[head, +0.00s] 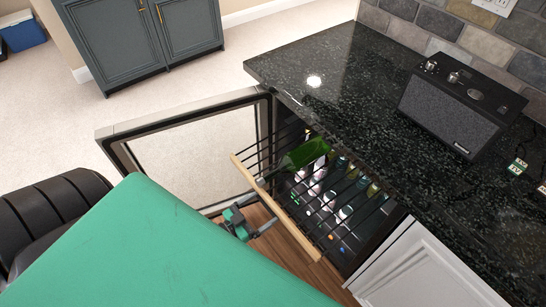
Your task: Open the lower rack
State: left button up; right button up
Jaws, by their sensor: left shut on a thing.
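A wire rack with a light wooden front bar (297,236) sticks out of an under-counter bottle cooler. A green bottle (303,155) lies on it, and several more bottles show below through the wires. I cannot tell from this angle which level the rack is. The cooler's framed glass door (190,112) stands wide open to the left. My left gripper (266,227) is at the outer side of the wooden bar, shut on the rack's front. The exact contact is hard to see. My right gripper is not in view.
A black speckled countertop (345,75) is above the cooler, with a dark speaker box (460,108) on it. A white cabinet (425,275) is to the right of the cooler. A black padded seat (60,215) is at the left. Carpet beyond the open door is clear.

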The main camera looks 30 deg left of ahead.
pick_arm(q)
jog(key=shift+v, duration=1)
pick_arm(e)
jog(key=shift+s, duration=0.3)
pick_arm(q)
jog(key=o, duration=1.1)
jog(key=shift+s+a+f, duration=0.1)
jog(key=shift+s+a, duration=0.1)
jog(key=shift+s, duration=0.3)
jog(key=b+v, duration=0.1)
jog(key=v, duration=1.1)
jog(key=shift+s+a+b, duration=0.15)
jog(key=shift+s+b, duration=0.15)
jog(key=shift+s, duration=0.05)
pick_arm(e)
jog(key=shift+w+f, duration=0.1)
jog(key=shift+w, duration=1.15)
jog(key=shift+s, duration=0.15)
